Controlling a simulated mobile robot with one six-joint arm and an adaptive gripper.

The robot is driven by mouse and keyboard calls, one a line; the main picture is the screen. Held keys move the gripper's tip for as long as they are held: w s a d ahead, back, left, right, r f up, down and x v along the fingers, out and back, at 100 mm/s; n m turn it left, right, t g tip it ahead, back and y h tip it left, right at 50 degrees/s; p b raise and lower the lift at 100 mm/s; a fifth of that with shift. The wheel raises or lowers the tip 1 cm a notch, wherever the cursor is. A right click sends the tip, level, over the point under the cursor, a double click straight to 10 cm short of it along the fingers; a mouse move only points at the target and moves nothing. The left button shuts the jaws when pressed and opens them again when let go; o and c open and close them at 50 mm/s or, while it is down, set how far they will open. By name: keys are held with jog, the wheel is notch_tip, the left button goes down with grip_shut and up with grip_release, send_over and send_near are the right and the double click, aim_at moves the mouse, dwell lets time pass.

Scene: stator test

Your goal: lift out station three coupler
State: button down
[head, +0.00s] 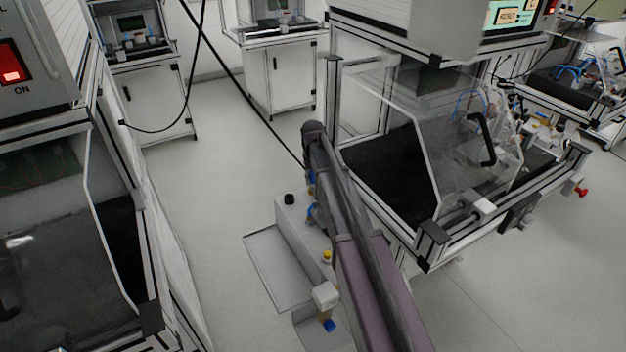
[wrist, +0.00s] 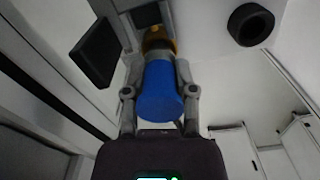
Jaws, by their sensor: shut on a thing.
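In the wrist view, a blue cylindrical piece (wrist: 160,95), which looks like the coupler, sits between the two fingers of my gripper (wrist: 160,78). The fingers touch it on both sides and are shut on it. An orange-yellow part (wrist: 158,46) shows just beyond its far end; whether the two are joined, I cannot tell. No station number is readable.
A workstation with a clear hinged cover (head: 465,140) and a black handle (head: 482,138) stands right of my arm. Another enclosure (head: 60,230) stands at the left. A dark ring (wrist: 250,24) and a black plate (wrist: 95,52) are near my gripper.

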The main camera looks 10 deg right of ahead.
jog(key=shift+r+p, duration=4.05)
jog(key=shift+r, duration=0.25)
jog(key=shift+s, duration=0.1)
